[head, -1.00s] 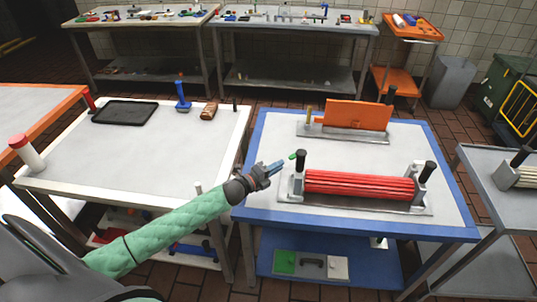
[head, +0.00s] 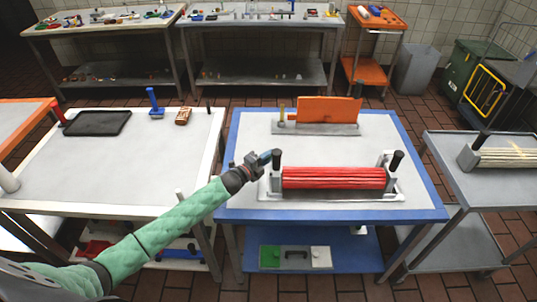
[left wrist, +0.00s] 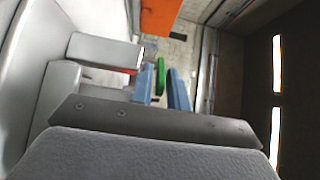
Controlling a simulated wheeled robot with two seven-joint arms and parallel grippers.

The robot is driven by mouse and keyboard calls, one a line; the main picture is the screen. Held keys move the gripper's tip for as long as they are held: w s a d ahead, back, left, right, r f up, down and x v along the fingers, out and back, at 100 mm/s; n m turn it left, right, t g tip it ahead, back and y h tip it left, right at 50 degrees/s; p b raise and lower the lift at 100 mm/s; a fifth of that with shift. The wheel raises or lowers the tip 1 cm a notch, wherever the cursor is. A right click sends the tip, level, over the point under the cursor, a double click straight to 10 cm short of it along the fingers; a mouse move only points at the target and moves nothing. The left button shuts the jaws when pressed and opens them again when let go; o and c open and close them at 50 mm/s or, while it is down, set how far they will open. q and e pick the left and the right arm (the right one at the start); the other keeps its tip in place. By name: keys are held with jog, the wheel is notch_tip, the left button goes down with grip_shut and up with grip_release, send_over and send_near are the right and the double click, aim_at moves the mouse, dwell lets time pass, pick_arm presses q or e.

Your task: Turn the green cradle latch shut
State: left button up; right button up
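The red ribbed roller (head: 335,178) lies in a grey metal cradle (head: 385,197) with black-knobbed posts on the blue-edged table. My left gripper (head: 268,157) is at the cradle's left post. In the left wrist view, its two blue fingers (left wrist: 161,88) are apart, with the green latch (left wrist: 163,75) showing in the gap between them. I cannot tell whether either finger touches the latch. In the head view the latch is hidden by the gripper. My right gripper is in neither view.
An orange plate (head: 328,109) stands in a second metal holder at the table's back. A white-topped table (head: 120,160) is on the left, with a black tray (head: 97,123). A grey cart (head: 490,185) is on the right. The blue-edged table's front is clear.

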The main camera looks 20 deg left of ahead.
pick_arm(q)
jog(key=shift+w+d, duration=0.1)
jog(key=shift+w, duration=0.05)
grip_shut()
jog(key=shift+f, duration=0.1)
